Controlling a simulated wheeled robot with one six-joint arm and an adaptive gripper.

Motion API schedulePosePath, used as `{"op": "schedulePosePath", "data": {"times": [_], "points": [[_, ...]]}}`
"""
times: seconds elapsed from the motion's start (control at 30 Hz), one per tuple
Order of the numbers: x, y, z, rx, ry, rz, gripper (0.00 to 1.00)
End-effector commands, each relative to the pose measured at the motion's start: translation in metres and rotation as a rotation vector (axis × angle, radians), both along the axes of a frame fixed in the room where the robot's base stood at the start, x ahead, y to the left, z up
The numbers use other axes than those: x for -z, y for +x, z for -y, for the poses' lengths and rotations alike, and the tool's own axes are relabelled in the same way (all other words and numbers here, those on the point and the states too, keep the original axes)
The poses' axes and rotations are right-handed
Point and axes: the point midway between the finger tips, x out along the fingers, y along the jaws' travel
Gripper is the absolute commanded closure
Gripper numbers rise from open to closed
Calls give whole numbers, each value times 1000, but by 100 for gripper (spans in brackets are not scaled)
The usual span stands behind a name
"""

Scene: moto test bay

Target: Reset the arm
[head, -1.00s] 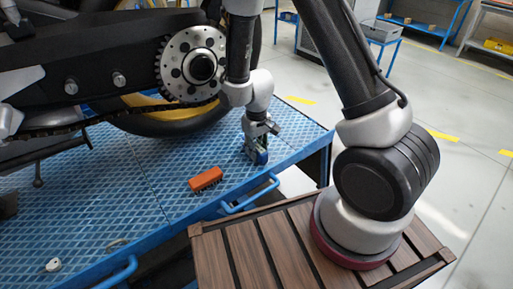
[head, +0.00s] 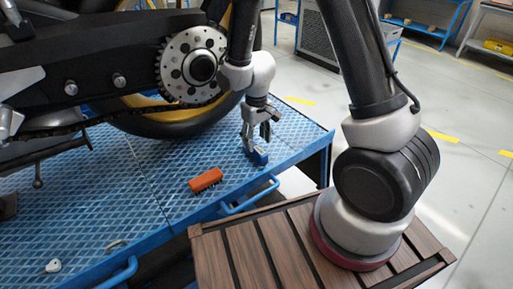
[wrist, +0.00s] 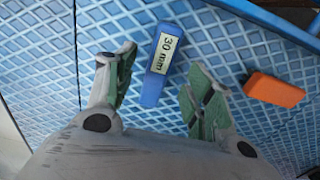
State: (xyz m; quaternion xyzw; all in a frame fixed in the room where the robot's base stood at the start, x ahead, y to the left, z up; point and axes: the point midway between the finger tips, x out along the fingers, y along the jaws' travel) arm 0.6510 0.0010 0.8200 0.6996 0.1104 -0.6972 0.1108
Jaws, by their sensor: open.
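My gripper (head: 257,138) is open and empty, pointing down just above the blue lift platform. In the wrist view its two green-padded fingers (wrist: 160,92) are spread apart. A small blue block (head: 259,155) lies on the platform under the fingers. In the wrist view the blue block (wrist: 163,62) shows a label reading "30 mm" and lies ahead of and between the fingertips. The fingers do not appear to hold it.
An orange brush-like block (head: 205,180) lies on the blue platform (head: 130,190) left of my gripper. A motorcycle wheel and sprocket (head: 192,65) stand close behind the arm. A small whitish part (head: 53,265) and a ring (head: 117,245) lie at the front left.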

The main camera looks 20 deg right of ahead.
Motion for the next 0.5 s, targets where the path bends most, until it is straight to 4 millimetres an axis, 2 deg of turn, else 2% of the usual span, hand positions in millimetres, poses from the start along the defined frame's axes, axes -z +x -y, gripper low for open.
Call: {"op": "schedulePosePath", "data": {"times": [0.1,0.23,0.37,0.5], "points": [[-28,1,0,0,2,6,47],[-50,0,0,0,1,4,47],[-62,0,0,0,1,2,47],[-65,-2,1,-3,-2,-5,47]]}}
